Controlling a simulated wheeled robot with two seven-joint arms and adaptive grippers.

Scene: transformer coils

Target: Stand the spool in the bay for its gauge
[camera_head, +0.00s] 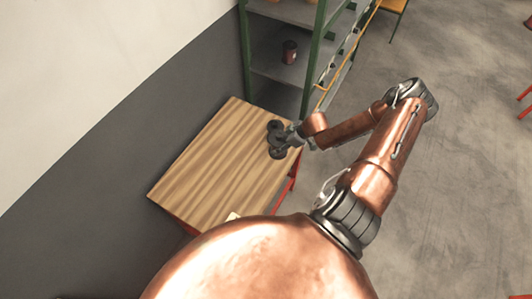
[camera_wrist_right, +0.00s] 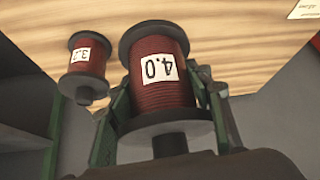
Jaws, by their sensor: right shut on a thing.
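A spool (camera_wrist_right: 165,95) wound in dark red wire, with dark flanges and a white label reading 4.0, sits between the fingers of my right gripper (camera_wrist_right: 161,88) in the right wrist view. The gripper is shut on it. In the head view my right gripper (camera_head: 291,137) is at the right part of the wooden table, beside dark round flanges; which belong to the held spool is hard to tell. A smaller spool (camera_wrist_right: 88,66), labelled apparently 3.2, stands close by. My left gripper is not in view.
The wooden table (camera_head: 205,165) is mostly bare. A pale card (camera_head: 233,216) lies at its near edge. A green-posted shelf rack (camera_head: 322,60) stands behind, with a dark red spool-like thing (camera_head: 289,52) on a grey shelf. A grey wall borders the table's left.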

